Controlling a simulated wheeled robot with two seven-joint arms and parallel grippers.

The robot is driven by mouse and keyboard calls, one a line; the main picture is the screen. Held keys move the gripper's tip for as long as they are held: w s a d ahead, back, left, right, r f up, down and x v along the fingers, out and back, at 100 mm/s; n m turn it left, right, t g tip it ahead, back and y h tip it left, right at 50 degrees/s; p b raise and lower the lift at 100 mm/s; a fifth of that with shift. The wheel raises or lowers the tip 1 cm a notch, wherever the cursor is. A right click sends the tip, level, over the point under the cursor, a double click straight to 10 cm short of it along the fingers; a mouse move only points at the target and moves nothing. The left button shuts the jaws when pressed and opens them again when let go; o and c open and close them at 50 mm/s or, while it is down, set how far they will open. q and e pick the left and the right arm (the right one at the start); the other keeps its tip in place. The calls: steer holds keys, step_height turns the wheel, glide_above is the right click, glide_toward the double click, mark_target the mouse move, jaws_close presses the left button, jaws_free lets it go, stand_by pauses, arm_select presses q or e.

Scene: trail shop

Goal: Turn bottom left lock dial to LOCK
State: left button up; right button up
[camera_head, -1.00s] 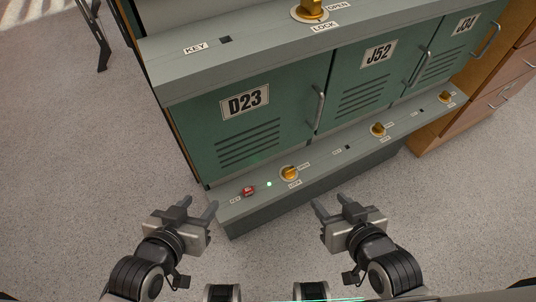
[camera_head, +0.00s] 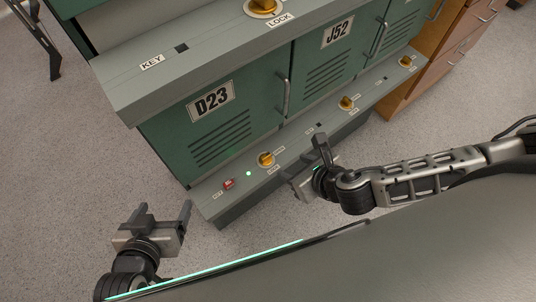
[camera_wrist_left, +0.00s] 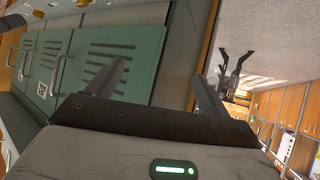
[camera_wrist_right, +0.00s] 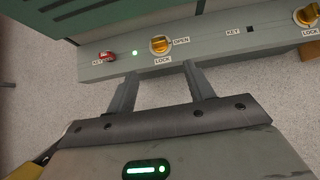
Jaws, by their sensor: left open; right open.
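The bottom left lock dial (camera_head: 265,159) is a yellow knob on the grey ledge under locker D23 (camera_head: 212,101). It also shows in the right wrist view (camera_wrist_right: 159,44), with OPEN printed to its right and LOCK below it. A red key piece (camera_head: 228,184) and a green light (camera_head: 249,173) sit left of the dial. My right gripper (camera_head: 308,160) is open and empty, to the right of the dial and apart from it. In the right wrist view its fingers (camera_wrist_right: 158,82) point at the ledge below the dial. My left gripper (camera_head: 168,218) is open and empty over the floor, left of the ledge.
More yellow dials sit along the lower ledge, under locker J52 (camera_head: 346,103) and farther right (camera_head: 406,61). Another dial (camera_head: 262,7) is on the upper ledge. Locker handles (camera_head: 284,94) stick out. Wooden drawers (camera_head: 447,62) stand at the right. The floor before the ledge is clear.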

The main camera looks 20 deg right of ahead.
mark_target(266, 156)
steer(key=b+x, duration=0.3)
steer(key=x, duration=1.2)
steer(key=shift+a+f+b, duration=0.1)
steer(key=shift+a+b, duration=0.05)
steer(key=shift+b, duration=0.15)
steer(key=shift+s, duration=0.1)
steer(key=c, duration=1)
